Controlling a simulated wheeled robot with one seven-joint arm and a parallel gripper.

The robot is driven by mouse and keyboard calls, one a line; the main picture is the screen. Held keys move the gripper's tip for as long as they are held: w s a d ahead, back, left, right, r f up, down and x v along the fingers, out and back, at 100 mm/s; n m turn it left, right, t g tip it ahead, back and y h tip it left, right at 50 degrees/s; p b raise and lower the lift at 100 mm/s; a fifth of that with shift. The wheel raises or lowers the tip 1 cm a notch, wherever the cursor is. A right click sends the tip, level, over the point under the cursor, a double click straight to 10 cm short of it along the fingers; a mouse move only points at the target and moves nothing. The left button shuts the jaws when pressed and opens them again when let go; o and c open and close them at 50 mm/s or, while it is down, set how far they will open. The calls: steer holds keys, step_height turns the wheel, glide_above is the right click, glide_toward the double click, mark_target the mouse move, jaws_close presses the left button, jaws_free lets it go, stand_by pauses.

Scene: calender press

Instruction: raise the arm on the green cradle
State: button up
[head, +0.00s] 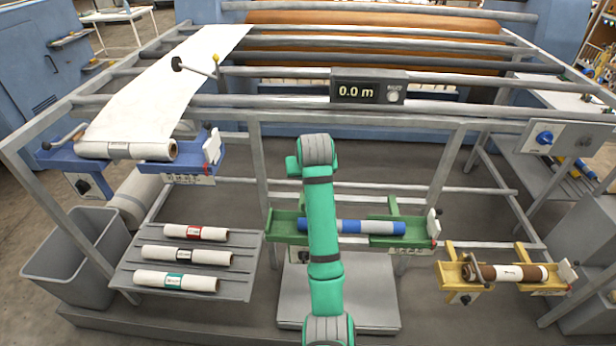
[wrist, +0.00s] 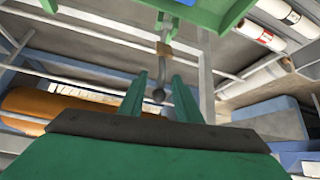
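The green cradle (head: 284,222) stands at the middle in the head view and bears a blue-and-white roll (head: 378,227). My own arm crosses in front of it and hides part of the cradle and roll. In the wrist view the green cradle (wrist: 210,12) is at the top edge. Its grey arm (wrist: 168,32), with a brass collar and a dark round knob (wrist: 158,96), extends down the picture from it. My gripper (wrist: 160,78) is open, with one finger on each side of the knob in the picture, and gaps show on both sides. The head view does not show my fingers.
A blue cradle (head: 60,158) with a white roll stands at left, a yellow cradle (head: 448,272) with a brown roll at right. A grey rack (head: 245,262) holds three white rolls. Metal rails and a display (head: 368,91) reading 0.0 m lie behind the green cradle.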

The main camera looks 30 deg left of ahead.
steer(key=shift+v, duration=2.5)
